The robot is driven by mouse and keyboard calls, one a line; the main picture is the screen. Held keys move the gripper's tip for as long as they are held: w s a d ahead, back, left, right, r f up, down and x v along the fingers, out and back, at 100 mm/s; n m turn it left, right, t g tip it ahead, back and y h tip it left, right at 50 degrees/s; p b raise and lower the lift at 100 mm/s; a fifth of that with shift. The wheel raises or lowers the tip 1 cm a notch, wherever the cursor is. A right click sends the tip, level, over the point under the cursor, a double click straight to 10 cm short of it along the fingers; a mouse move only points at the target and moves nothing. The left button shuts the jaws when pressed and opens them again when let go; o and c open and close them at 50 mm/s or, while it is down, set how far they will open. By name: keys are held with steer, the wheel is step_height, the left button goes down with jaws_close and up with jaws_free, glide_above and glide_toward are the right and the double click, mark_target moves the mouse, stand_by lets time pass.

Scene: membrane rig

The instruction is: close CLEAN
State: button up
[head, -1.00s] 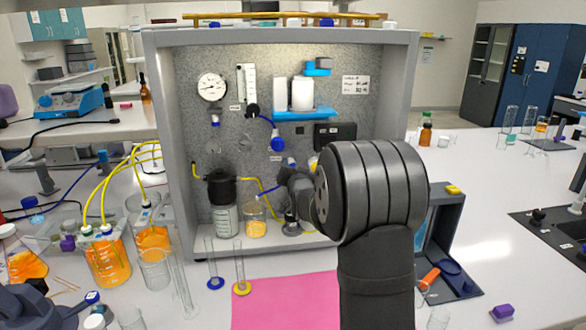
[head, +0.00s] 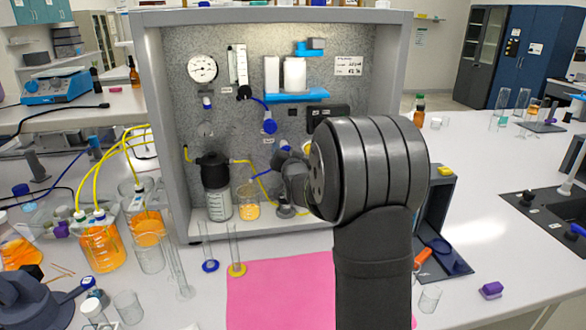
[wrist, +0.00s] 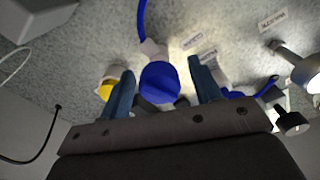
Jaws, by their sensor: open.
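In the wrist view a blue valve knob (wrist: 160,82) sits between the two fingers of my gripper (wrist: 162,86). The fingers are open, one on each side, with a visible gap to the knob. Small labels (wrist: 193,42) are on the panel behind it, but they are too small and tilted to read, so I cannot tell which is CLEAN. In the head view the rig panel (head: 235,130) carries a blue knob (head: 270,127) up and left of my wrist.
A yellow knob (wrist: 107,90) is close to the left finger, and a black-tipped fitting (wrist: 290,122) stands at the right. Below the panel are a black-capped bottle (head: 218,205) and a beaker (head: 249,205). A pink mat (head: 275,290) lies in front.

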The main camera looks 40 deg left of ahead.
steer(key=v, duration=1.5)
steer(key=shift+s+d, duration=0.2)
steer(key=shift+d, duration=0.05)
steer(key=w+a+n, duration=0.2)
steer(key=w+a, duration=0.2)
steer(key=w+a+n, duration=0.2)
steer(key=w+a, duration=0.2)
steer(key=w+a+n, duration=0.3)
steer(key=w+a, duration=0.1)
steer(key=shift+w+a, duration=0.15)
steer(key=shift+a, duration=0.1)
